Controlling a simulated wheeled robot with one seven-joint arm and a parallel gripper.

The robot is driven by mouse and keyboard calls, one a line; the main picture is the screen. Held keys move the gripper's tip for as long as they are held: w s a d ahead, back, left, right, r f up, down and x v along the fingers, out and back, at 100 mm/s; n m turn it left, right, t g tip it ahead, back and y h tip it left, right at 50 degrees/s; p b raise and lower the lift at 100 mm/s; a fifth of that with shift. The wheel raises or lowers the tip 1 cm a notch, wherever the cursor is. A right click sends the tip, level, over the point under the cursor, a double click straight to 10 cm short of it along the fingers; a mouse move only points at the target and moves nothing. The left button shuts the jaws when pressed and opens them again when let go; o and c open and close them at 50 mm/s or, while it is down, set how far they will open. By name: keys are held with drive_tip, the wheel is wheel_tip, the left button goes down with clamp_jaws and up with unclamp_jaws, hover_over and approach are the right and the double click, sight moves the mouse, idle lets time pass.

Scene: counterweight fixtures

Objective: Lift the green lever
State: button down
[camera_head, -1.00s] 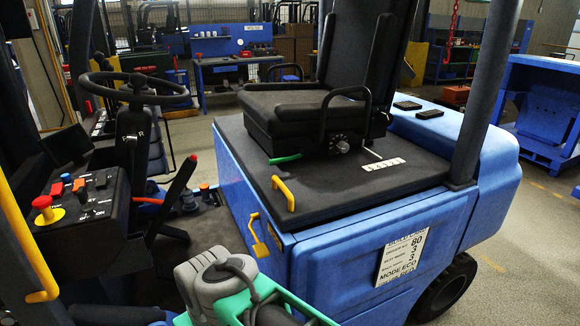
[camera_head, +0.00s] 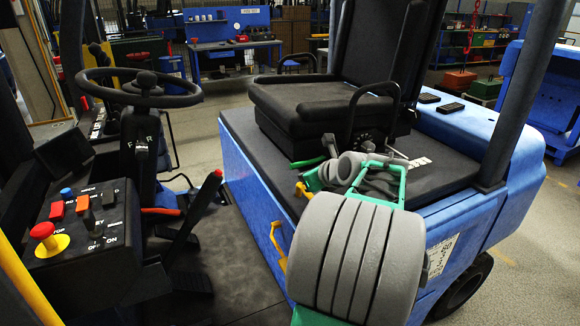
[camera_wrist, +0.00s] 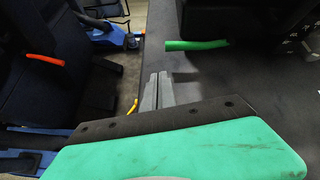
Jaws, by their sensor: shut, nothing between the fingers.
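The green lever (camera_wrist: 196,45) is a short rod low beside the seat, lying over the dark deck of the blue vehicle. In the wrist view it is ahead of and to the right of my gripper (camera_wrist: 158,78). The gripper's grey fingers are shut, with nothing between them, and do not touch the lever. The lever also shows in the head view (camera_head: 308,162), just beyond my wrist. My arm hides the fingers in the head view.
The black seat (camera_head: 325,105) with its armrest stands above the deck (camera_head: 262,140). A yellow handle (camera_head: 277,240) is on the blue side. At left are a steering wheel (camera_head: 140,88), a control box with a red button (camera_head: 43,231), and a red-tipped lever (camera_head: 205,192).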

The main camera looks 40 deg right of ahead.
drive_tip(key=d+m, duration=0.1)
drive_tip(key=d, duration=0.1)
drive_tip(key=s+d+m, duration=0.1)
drive_tip(key=shift+r+m+h, duration=0.25)
drive_tip(key=shift+m+h, duration=0.05)
drive_tip(key=x, duration=1)
drive_tip(key=shift+w+r+p, duration=0.1)
drive_tip(key=shift+p, duration=0.3)
drive_tip(key=shift+r, duration=0.15)
